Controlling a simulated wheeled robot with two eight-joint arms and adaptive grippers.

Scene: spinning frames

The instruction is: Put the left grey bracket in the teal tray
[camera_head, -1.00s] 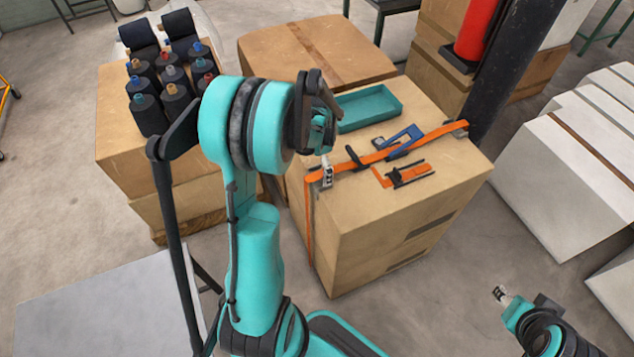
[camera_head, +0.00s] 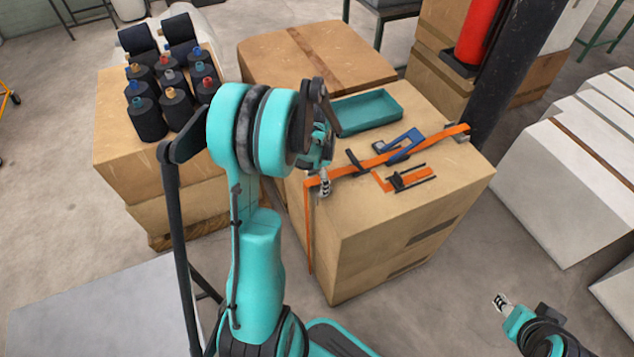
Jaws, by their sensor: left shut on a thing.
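My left gripper (camera_head: 324,186) is at the left top edge of the cardboard box, where the orange strap (camera_head: 345,171) bends down. It is shut on the left grey bracket, which is small here and mostly hidden by the fingers. The teal tray (camera_head: 367,128) stands empty at the back of the same box top, behind and right of the gripper. Another grey bracket (camera_head: 463,137) sits at the right end of the strap. My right gripper (camera_head: 502,302) is low at the right, away from the box; its jaw opening is too small to tell.
A blue tool (camera_head: 405,143) and an orange-and-black tool (camera_head: 408,178) lie on the box top by the strap. A dark post (camera_head: 500,75) rises behind the right corner. Dark spools (camera_head: 172,85) stand on another box at the left.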

